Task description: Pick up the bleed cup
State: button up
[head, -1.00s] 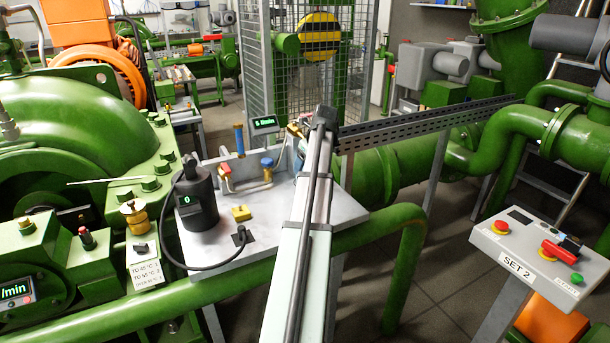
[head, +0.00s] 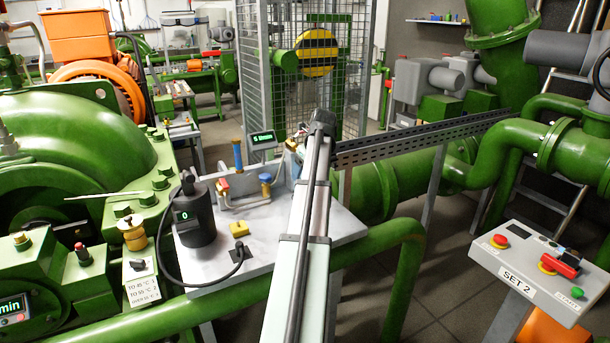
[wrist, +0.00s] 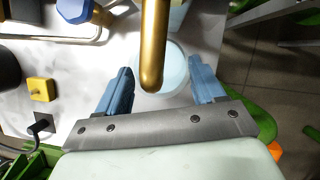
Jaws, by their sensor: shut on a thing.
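The bleed cup (wrist: 176,66) looks like a pale, see-through bluish round cup in the wrist view. It stands over the light grey bench top (wrist: 75,70), below a brass spout (wrist: 153,45) that covers part of it. My gripper (wrist: 160,80) has one blue finger on each side of the cup and is shut on it. I cannot tell whether the cup's base touches the bench. In the head view my arm covers most of the gripper and the cup.
A black pot with a "0" display (head: 194,222), a yellow block (head: 239,229) and a blue-knobbed valve (head: 265,180) stand left of my arm. A slotted rail (head: 425,139) runs behind right. A SET 2 panel (head: 530,268) is at far right.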

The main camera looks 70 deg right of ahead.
jog(key=s+a, duration=0.4)
jog(key=s, duration=0.3)
jog(key=s+a, duration=0.4)
jog(key=s, duration=0.4)
jog(key=shift+s+a, duration=0.2)
jog(key=shift+a, duration=0.2)
dwell(0.5)
jog(key=shift+s, duration=0.1)
jog(key=shift+r, duration=0.1)
